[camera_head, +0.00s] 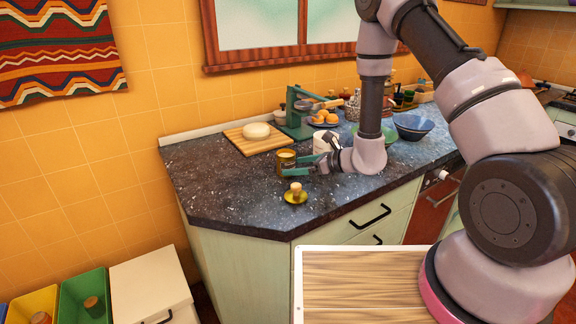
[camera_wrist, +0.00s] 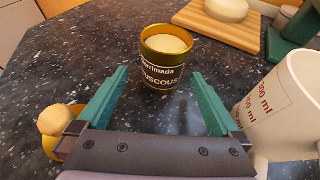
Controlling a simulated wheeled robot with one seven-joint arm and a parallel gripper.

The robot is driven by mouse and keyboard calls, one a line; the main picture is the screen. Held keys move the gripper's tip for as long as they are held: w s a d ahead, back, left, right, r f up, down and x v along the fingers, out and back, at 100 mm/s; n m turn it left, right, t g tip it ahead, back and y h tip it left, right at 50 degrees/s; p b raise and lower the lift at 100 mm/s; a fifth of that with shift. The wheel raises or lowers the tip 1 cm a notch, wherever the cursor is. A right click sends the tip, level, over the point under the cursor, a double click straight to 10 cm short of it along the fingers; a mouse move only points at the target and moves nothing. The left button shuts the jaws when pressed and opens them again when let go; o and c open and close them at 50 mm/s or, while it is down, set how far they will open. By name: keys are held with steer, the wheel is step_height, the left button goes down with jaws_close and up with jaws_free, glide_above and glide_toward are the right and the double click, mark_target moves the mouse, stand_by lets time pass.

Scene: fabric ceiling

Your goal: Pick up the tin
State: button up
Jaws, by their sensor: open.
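The tin (camera_wrist: 164,62) is a gold can with a dark label reading "couscous". It stands upright on the dark speckled counter. In the head view the tin (camera_head: 285,163) is near the left part of the counter. My gripper (camera_wrist: 162,80) is open, with its two green fingers pointing at the tin. In the wrist view the tin shows between and just beyond the fingertips; I cannot tell whether either finger touches it. In the head view my gripper (camera_head: 300,168) is low over the counter, right beside the tin, and partly hidden by my wrist.
A white measuring jug (camera_wrist: 284,103) stands close to the right finger. A small yellow dish with a round-topped item (camera_head: 296,194) sits near the front edge, left of my gripper in the wrist view. A cutting board (camera_head: 246,146) with a cheese-like round lies behind. A green press (camera_head: 292,120) stands further back.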

mark_target(279, 164)
steer(key=shift+x, duration=1.05)
steer(key=shift+w+r+x, duration=0.1)
steer(key=shift+r+x, duration=0.05)
steer(key=shift+x, duration=0.75)
steer(key=shift+w+r+x, duration=0.1)
steer(key=shift+r+x, duration=0.05)
steer(key=shift+x, duration=0.75)
steer(key=shift+w+r+x, duration=0.1)
steer(key=shift+r+x, duration=0.05)
steer(key=shift+x, duration=0.8)
steer(key=shift+c, duration=0.3)
steer(key=c, duration=1.5)
